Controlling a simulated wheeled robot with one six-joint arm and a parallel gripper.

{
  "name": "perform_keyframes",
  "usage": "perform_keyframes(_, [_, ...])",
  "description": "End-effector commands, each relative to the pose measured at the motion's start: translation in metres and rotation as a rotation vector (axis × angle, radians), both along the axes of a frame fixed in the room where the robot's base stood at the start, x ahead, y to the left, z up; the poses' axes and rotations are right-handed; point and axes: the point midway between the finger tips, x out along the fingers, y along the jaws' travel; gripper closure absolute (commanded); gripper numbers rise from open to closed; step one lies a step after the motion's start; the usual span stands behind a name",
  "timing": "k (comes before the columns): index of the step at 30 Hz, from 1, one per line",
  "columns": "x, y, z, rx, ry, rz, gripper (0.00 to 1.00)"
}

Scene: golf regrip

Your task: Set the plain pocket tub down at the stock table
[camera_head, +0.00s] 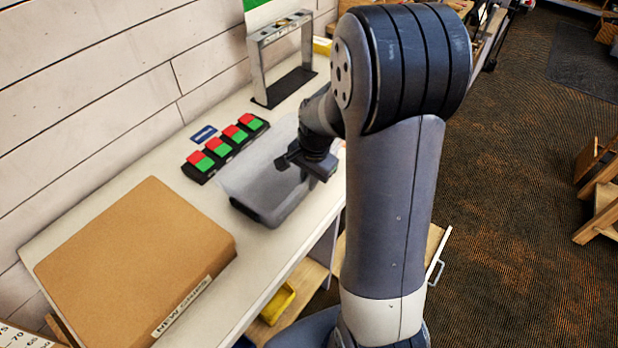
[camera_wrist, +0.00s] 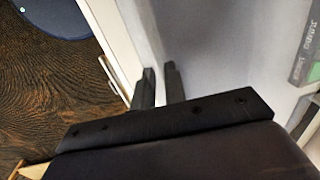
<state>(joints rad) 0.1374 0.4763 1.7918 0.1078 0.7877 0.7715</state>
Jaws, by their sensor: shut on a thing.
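A grey, see-through open tub (camera_head: 262,192) is at the front edge of the white table (camera_head: 128,168), in front of the row of red and green blocks. My gripper (camera_head: 284,163) is at the tub's right side, shut on its wall. In the wrist view, my two fingers (camera_wrist: 160,82) stand close together with the thin wall between them, and the grey tub surface (camera_wrist: 225,45) fills the area to their right. The tub looks roughly level. I cannot tell whether its bottom touches the table. My arm hides part of the tub's right end.
A brown box (camera_head: 135,255) marked NEW GRIPS takes up the left of the table. Red and green blocks (camera_head: 225,146) sit in a dark rack behind the tub. A metal frame (camera_head: 279,60) stands farther back. A yellow bin (camera_head: 278,303) is on a shelf below.

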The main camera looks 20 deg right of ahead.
Motion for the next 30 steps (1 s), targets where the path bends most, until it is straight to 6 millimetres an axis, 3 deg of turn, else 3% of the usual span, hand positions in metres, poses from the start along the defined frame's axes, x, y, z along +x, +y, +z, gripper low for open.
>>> perform_keyframes(5, [0.0, 0.0, -0.004, 0.001, -0.001, 0.0, 1.0])
perform_keyframes(6, [0.0, 0.0, -0.003, 0.001, -0.001, 0.0, 0.84])
perform_keyframes(14, [0.0, 0.0, -0.003, 0.0, 0.0, 0.0, 0.63])
perform_keyframes(23, [0.0, 0.0, -0.001, 0.0, 0.0, 0.0, 0.62])
perform_keyframes(30, [-0.002, -0.003, 0.033, -0.002, -0.006, 0.0, 0.62])
